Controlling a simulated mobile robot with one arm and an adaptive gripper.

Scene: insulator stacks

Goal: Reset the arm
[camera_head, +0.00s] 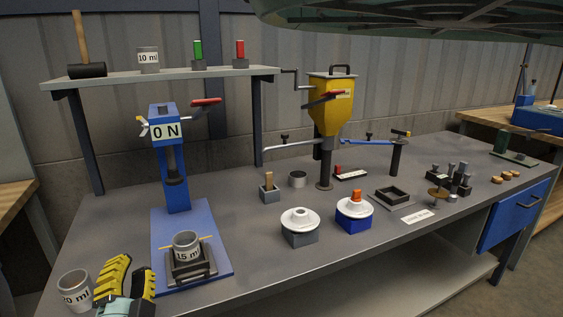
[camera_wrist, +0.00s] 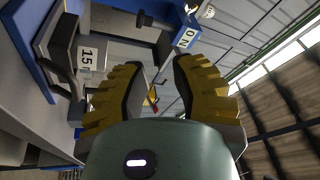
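My gripper (camera_head: 124,280) shows at the bottom left of the head view, with yellow and black ridged fingers. In the wrist view its two fingers (camera_wrist: 160,88) stand apart with nothing between them, so it is open and empty. A cup marked 15 ml (camera_head: 187,246) stands in the dark holder on the press base. Most of my arm is out of view.
The grey workbench (camera_head: 262,230) carries two white insulator discs on a grey block (camera_head: 300,227) and a blue block (camera_head: 354,213). A yellow hopper (camera_head: 332,105) stands behind them. The front middle is clear.

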